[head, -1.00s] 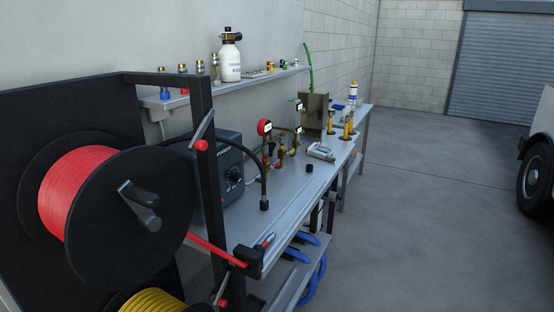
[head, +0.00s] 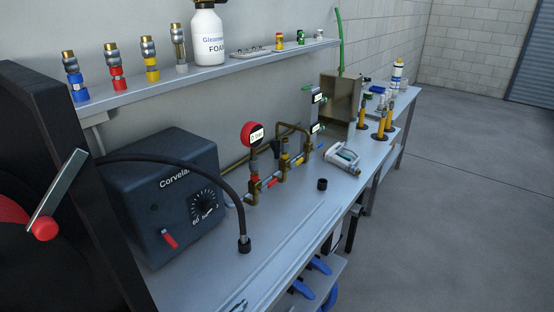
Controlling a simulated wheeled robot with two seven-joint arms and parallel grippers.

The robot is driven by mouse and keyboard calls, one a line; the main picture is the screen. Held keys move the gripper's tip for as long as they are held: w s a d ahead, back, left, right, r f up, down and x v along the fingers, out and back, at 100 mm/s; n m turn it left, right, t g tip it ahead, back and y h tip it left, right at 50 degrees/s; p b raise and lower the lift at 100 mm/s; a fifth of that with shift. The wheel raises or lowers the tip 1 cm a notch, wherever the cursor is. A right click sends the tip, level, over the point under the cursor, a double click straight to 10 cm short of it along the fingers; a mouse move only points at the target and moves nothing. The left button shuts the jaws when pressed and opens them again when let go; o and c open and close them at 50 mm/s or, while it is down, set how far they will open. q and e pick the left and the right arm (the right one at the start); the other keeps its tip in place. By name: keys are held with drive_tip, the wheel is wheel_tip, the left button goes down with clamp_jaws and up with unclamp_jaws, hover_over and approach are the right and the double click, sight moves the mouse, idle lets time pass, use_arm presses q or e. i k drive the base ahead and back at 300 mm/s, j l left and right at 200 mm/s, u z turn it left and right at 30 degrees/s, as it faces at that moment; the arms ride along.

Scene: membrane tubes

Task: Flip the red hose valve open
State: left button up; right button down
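A lever valve with a red hub (head: 44,230) and a long silver handle (head: 58,184) shows at the left edge, by the black post of the hose reel frame. The handle slants up and to the right from the hub. Its body and hose connection are hidden or out of view. Part of a dark red shape (head: 12,222) shows behind it. The frames do not make clear whether this is the red hose valve. Small red handles (head: 253,188) also show on the brass pipework on the bench. Neither gripper is in view.
The black frame post (head: 80,190) fills the left side. A dark box with a dial (head: 165,190) and a black hose (head: 228,185) stand on the metal bench (head: 285,245). A shelf (head: 130,98) holds fittings and a white foam bottle (head: 208,35). The floor at right is clear.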

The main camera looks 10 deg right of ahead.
sight(275, 181)
drive_tip(key=i+l+u, duration=0.1)
drive_tip(key=i+l, duration=0.2)
drive_tip(key=i+l+u, duration=0.15)
drive_tip(key=i+l, duration=0.15)
drive_tip(key=l, duration=0.15)
drive_tip(key=i+l+u, duration=0.1)
drive_tip(key=i+l, duration=0.2)
drive_tip(key=l, duration=0.15)
